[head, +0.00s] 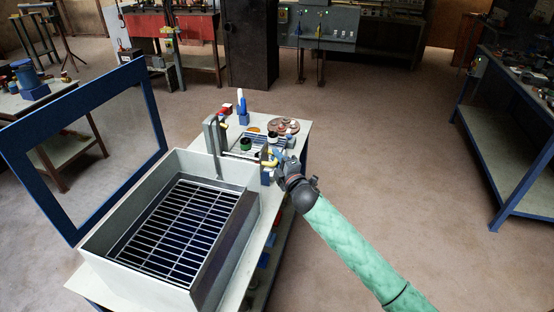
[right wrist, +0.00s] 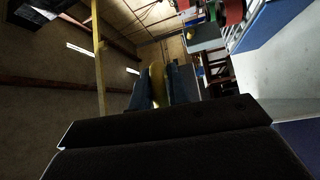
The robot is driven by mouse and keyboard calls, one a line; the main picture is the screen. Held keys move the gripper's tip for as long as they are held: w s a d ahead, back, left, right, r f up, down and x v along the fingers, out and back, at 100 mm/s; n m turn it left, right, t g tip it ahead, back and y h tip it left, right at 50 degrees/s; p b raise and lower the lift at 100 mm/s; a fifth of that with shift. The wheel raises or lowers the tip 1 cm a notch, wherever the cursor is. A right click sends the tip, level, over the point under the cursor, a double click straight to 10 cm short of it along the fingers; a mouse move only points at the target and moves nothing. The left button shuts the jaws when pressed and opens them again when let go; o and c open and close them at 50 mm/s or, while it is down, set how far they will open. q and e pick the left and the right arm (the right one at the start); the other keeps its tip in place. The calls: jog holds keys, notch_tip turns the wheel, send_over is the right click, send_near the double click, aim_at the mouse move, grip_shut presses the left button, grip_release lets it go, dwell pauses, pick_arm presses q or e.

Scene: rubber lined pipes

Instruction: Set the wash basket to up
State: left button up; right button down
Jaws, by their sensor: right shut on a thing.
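The wash basket (head: 178,232) is a dark grid of bars inside a grey open-topped tank (head: 228,238) in the head view. It lies level, below the tank's rim. A grey post (head: 210,137) stands at the tank's far end, and a thin bar runs from near it toward my right gripper. My right gripper (head: 274,165) is beside the tank's far right corner, at a yellow handle (head: 265,154). In the right wrist view the yellow handle (right wrist: 158,78) is between the two fingers, and the gripper is shut on it. My left gripper is not in view.
A blue-framed clear panel (head: 95,130) stands upright along the tank's left side. The bench (head: 298,130) carries small parts, a blue-and-white bottle (head: 241,103) and round reddish pieces (head: 284,125) beyond the gripper. Another bench (head: 500,150) stands at the right, with open floor between.

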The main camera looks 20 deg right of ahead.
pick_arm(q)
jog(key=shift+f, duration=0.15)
pick_arm(e)
jog(key=shift+w+d+r, duration=0.1)
jog(key=shift+r, duration=0.4)
jog(key=c, duration=1.4)
grip_release()
jog(key=shift+c, duration=0.2)
jog(key=shift+o, duration=0.2)
jog(key=shift+f, duration=0.15)
